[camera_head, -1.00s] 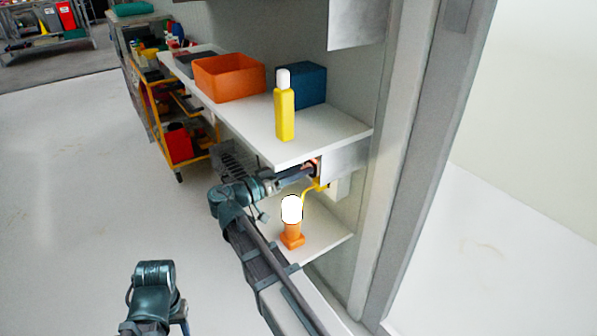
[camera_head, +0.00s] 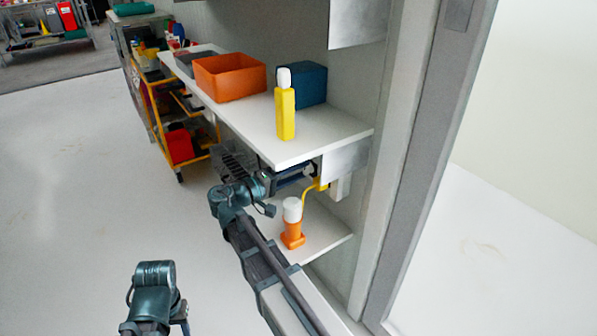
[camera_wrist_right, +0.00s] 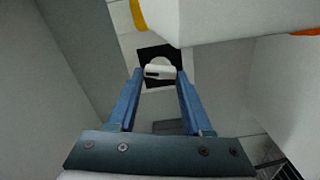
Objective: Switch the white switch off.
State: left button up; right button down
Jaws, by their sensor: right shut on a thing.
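In the right wrist view, the white switch (camera_wrist_right: 161,71) is a small white knob with a dark mark, in front of a black square plate (camera_wrist_right: 146,52). An orange lamp with a white top (camera_head: 292,222) stands upright on the lower shelf, unlit. Only a part of my left arm shows at the bottom left; its gripper does not show.
The upper shelf (camera_head: 262,125) is just above my right gripper. It carries a yellow bottle (camera_head: 285,112), an orange bin (camera_head: 229,78) and a blue box (camera_head: 312,86). A yellow cable (camera_head: 308,193) runs by the lamp. The floor at left is clear.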

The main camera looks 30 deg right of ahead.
jog(key=shift+n, duration=1.3)
jog(key=shift+f+n, duration=0.1)
jog(key=shift+n, duration=0.3)
jog(key=shift+c, duration=1.6)
grip_release()
jog(key=shift+a, duration=0.1)
jog(key=s+a, duration=0.1)
jog(key=a, duration=1.2)
jog(key=shift+a, duration=0.35)
